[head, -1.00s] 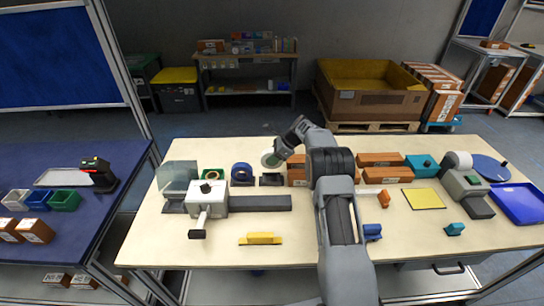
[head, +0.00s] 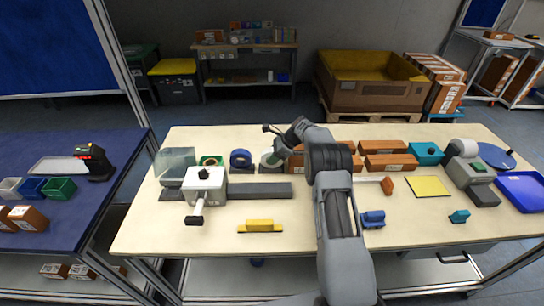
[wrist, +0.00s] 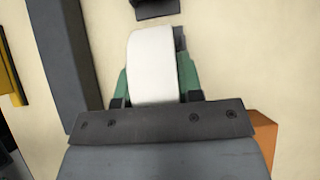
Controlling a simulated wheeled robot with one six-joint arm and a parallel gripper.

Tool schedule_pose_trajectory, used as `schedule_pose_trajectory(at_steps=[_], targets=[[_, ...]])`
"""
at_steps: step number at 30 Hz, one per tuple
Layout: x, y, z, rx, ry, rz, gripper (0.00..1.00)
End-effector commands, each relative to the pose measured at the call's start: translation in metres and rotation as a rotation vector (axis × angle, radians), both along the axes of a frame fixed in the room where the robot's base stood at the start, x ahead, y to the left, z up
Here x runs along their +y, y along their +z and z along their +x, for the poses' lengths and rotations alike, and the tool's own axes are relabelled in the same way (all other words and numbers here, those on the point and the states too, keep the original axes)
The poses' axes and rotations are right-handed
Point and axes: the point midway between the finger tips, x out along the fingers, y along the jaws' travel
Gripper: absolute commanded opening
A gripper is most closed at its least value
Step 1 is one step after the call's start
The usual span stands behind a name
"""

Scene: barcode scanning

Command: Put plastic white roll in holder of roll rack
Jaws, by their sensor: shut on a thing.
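The white roll (head: 268,159) is held on edge between the green fingers of my gripper (head: 279,153) near the back of the table. In the wrist view the white roll (wrist: 153,65) stands between the two fingers of my gripper (wrist: 155,82). The roll rack is a row at the back: a green roll (head: 210,160), a blue roll (head: 240,157) and a dark holder (head: 271,168) to their right. The white roll appears over or just behind this holder. A dark block (wrist: 155,8) shows beyond the roll in the wrist view. Whether roll and holder touch is unclear.
A grey and white machine (head: 205,182) with a dark rail (head: 258,190) stands left. Orange-brown boxes (head: 310,160) lie right of the holder. A yellow block (head: 260,226) lies in front. The table's front middle is mostly clear.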

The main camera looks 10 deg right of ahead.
Motion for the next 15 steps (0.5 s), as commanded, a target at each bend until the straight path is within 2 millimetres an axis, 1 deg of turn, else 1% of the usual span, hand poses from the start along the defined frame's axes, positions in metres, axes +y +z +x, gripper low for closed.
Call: schedule_pose_trajectory(at_steps=[2,3,11,12,15], targets=[[0.0000,0.0004,0.0001,0.000,0.000,0.000,0.08],[0.0000,0.0004,0.0001,0.000,0.000,0.000,0.37],[0.0000,0.0003,0.0001,0.000,0.000,0.000,0.61],[0.0000,0.0003,0.0001,0.000,0.000,0.000,0.64],[0.0000,0.0003,0.0001,0.000,0.000,0.000,0.64]])
